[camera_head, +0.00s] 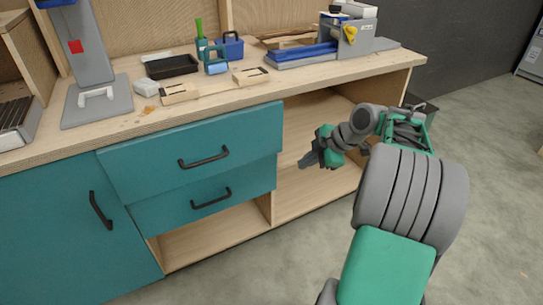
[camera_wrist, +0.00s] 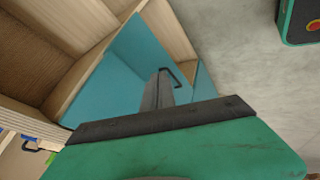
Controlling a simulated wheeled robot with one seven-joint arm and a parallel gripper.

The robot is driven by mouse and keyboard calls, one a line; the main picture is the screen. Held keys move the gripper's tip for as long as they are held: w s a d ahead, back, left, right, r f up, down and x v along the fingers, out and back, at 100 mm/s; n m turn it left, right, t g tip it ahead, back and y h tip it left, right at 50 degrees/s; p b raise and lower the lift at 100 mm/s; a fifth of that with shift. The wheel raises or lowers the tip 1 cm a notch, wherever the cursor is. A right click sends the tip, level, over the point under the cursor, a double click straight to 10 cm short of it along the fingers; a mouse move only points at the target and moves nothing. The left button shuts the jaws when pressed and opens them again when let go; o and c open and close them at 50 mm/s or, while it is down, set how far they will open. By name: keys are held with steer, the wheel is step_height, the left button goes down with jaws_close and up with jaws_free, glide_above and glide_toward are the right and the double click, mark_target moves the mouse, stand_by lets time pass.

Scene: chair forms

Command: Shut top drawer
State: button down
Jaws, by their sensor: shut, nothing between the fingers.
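The top drawer (camera_head: 190,152) is a teal front with a dark bar handle (camera_head: 203,158), under the left part of the worktop. Its right edge reaches a little past that of the lower drawer (camera_head: 205,196). Any gap behind its front is hard to make out. My gripper (camera_head: 308,160) is shut and empty, to the right of the drawers and in front of the open shelf space, apart from the drawer in the head view. In the wrist view the fingers (camera_wrist: 158,88) overlap a teal panel (camera_wrist: 122,68), and a dark handle (camera_wrist: 180,74) shows just beyond them.
The wooden worktop (camera_head: 130,124) carries small trays, tools and a blue-grey machine (camera_head: 330,50). A teal door (camera_head: 65,235) with a handle is left of the drawers. Open shelves (camera_head: 312,195) lie right of and below them. The grey floor (camera_head: 260,275) in front is clear.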

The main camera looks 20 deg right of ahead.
steer(key=s+a+f+m+b, duration=0.1)
steer(key=s+a+f+b, duration=0.15)
steer(key=f, duration=0.45)
step_height(320, 180, down, 2)
steer(key=a+m+t+y, duration=0.1)
steer(key=a+m+t, duration=0.1)
steer(key=m, duration=0.1)
steer(key=m+t+h, duration=0.4)
steer(key=m+t, duration=0.6)
steer(key=m, duration=1.8)
glide_toward(267, 135)
steer(key=w+b, duration=0.2)
steer(key=w, duration=0.4)
steer(key=shift+w+a, duration=0.1)
steer(key=shift+a, duration=0.1)
steer(key=shift+w+r, duration=0.1)
steer(key=shift+w, duration=0.25)
